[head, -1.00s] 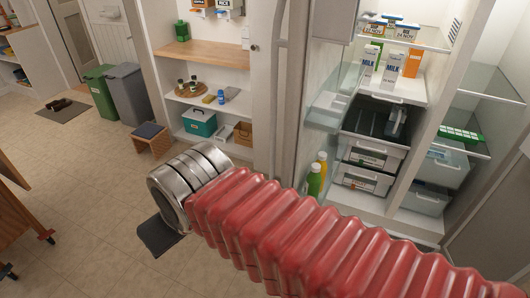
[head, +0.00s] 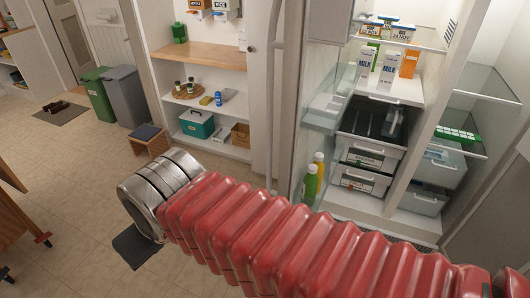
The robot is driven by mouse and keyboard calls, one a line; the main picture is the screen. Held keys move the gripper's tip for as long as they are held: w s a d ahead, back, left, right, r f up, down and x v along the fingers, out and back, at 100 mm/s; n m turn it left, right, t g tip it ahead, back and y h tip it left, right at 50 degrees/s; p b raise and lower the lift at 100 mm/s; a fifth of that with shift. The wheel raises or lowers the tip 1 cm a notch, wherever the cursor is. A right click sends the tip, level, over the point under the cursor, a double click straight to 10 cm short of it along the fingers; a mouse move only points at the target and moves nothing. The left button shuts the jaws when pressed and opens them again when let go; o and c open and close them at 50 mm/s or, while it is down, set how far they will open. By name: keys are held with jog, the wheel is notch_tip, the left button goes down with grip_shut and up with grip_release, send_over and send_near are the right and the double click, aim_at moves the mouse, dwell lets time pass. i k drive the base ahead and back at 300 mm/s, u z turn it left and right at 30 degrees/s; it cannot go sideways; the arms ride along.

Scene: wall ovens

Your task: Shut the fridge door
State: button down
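The fridge door (head: 292,110) stands open, seen almost edge-on at the middle right. A long vertical handle (head: 272,95) runs along its outer side. Clear bins on its inner side (head: 328,105) hold bottles, among them a green bottle (head: 310,185). The fridge interior (head: 420,75) is exposed to the right of the door. My red-sleeved arm crosses the lower picture to a metal end at left. A dark piece of my gripper (head: 137,246) shows below it, over the floor and well left of the door. The fingertips are mostly hidden.
Milk cartons (head: 388,70) and white drawers (head: 370,152) fill the fridge. An open shelf unit (head: 212,122) stands left of the door, with a small stool (head: 148,140) beside it. Green and grey bins (head: 125,92) stand farther back. The tiled floor at left is mostly clear.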

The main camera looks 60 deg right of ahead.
aim_at(316, 32)
jog(key=i, duration=0.95)
jog(key=z, duration=0.05)
